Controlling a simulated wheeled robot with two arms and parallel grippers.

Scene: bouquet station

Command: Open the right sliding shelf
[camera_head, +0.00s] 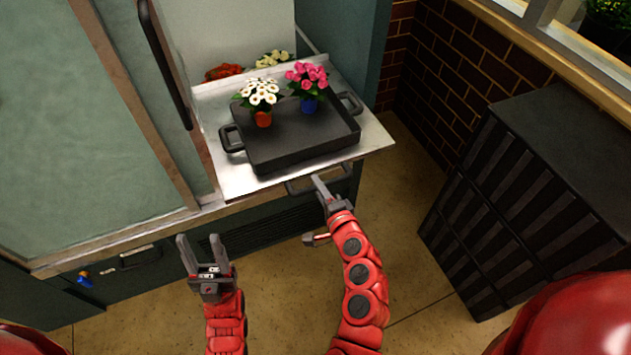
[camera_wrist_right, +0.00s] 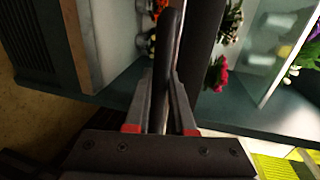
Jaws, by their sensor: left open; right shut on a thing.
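The right sliding shelf (camera_head: 240,180) is a pale metal plate that sticks out from the open cabinet bay in the head view. A grey bar handle (camera_head: 297,186) sits at its front edge. My right gripper (camera_head: 318,184) is at this handle and shut on it. In the right wrist view the dark handle bar (camera_wrist_right: 170,40) lies between the two fingers of the right gripper (camera_wrist_right: 163,92). My left gripper (camera_head: 200,243) is open and empty, in front of the cabinet, left of the shelf and apart from it.
More flowers show behind. A glass door (camera_head: 80,110) is at left. A black crate stack (camera_head: 520,190) stands right; floor between is clear.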

